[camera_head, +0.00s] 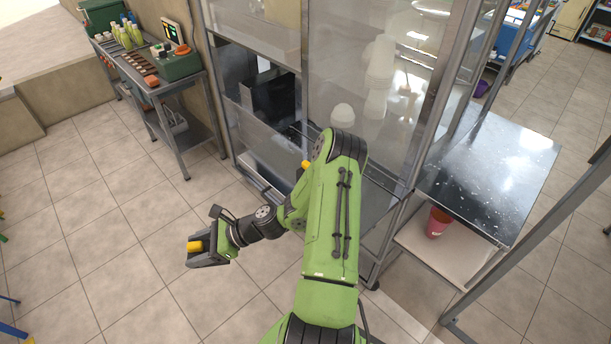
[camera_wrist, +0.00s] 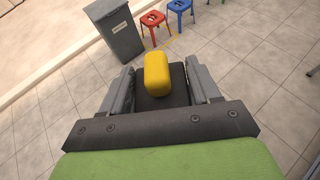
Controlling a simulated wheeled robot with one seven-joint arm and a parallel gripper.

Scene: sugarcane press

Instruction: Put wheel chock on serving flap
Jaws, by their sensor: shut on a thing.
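The wheel chock is a dark piece with a yellow block (camera_wrist: 157,73) on it. It sits between the two grey fingers of my gripper (camera_wrist: 160,80) in the wrist view. In the head view my gripper (camera_head: 207,250) is at the lower left, above the tiled floor, with the chock's yellow part (camera_head: 194,246) showing. My gripper is shut on the chock. The flat, shiny, speckled metal surface at the right, beside the glazed booth, appears to be the serving flap (camera_head: 490,170). My gripper is well to its left, with the arm and booth corner between them.
The glazed booth (camera_head: 345,60) with metal posts stands in the middle. A red cup (camera_head: 437,222) is on a lower pale shelf under the flap. A metal cart (camera_head: 170,88) with bottles stands at the upper left. A grey bin (camera_wrist: 118,38) and stools stand farther off.

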